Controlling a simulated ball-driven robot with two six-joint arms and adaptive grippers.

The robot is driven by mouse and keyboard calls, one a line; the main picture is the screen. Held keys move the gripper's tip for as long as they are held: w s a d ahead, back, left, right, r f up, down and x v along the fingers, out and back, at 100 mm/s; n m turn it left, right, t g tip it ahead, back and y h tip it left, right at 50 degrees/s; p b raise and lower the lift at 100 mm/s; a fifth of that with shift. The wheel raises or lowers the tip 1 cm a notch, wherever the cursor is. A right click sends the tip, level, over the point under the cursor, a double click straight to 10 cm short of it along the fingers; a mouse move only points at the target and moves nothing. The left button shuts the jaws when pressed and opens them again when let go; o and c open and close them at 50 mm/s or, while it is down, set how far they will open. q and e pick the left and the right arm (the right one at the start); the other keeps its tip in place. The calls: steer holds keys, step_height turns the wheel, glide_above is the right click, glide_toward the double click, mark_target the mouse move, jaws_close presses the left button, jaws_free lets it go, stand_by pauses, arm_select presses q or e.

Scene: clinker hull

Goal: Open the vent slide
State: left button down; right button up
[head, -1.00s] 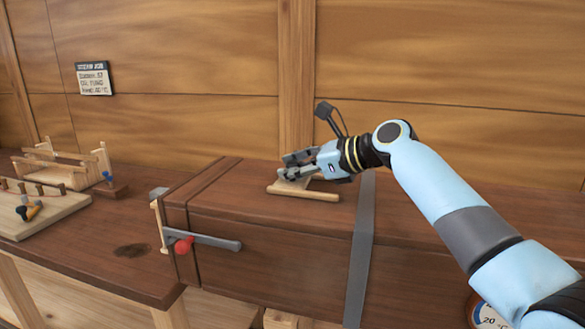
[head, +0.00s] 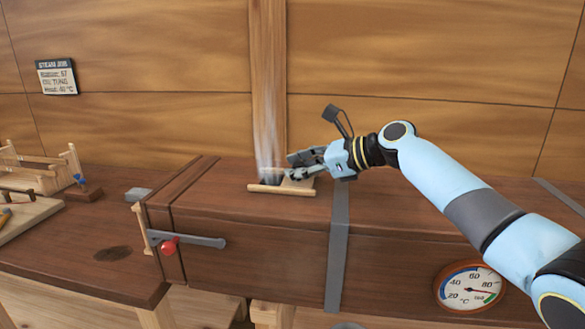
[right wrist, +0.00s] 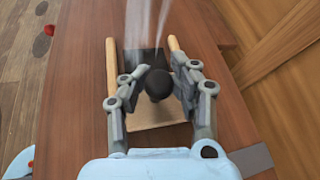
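The vent slide (right wrist: 157,112) is a pale wooden plate between two light wooden rails on top of the long brown box. It also shows in the head view (head: 298,186). A dark round knob (right wrist: 158,85) stands on the plate. Beyond the plate a dark vent opening (right wrist: 143,60) is uncovered, and whitish steam rises from it. My right gripper (right wrist: 160,82) has its fingers on both sides of the knob, with the tips closed in against it. It also shows in the head view (head: 300,166).
A grey lever with a red knob (head: 169,246) is on the box's front left. A dial thermometer (head: 470,287) is on the front right. A grey strap (head: 338,240) crosses the box. A wooden rack (head: 45,165) stands at left; the wall is close behind.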

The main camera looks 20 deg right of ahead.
steer(key=o, duration=0.4)
steer(key=shift+s+d+r, duration=0.15)
steer(key=shift+s+d, duration=0.05)
steer(key=shift+s, duration=0.1)
steer(key=shift+o, duration=0.4)
steer(key=shift+w+a, duration=0.1)
steer(key=shift+w, duration=0.1)
steer(key=shift+s, duration=0.1)
steer(key=v, duration=1.1)
steer(key=shift+s+d, duration=0.25)
arm_select(q)
steer(key=shift+s+a, duration=0.25)
steer(key=shift+a, duration=0.1)
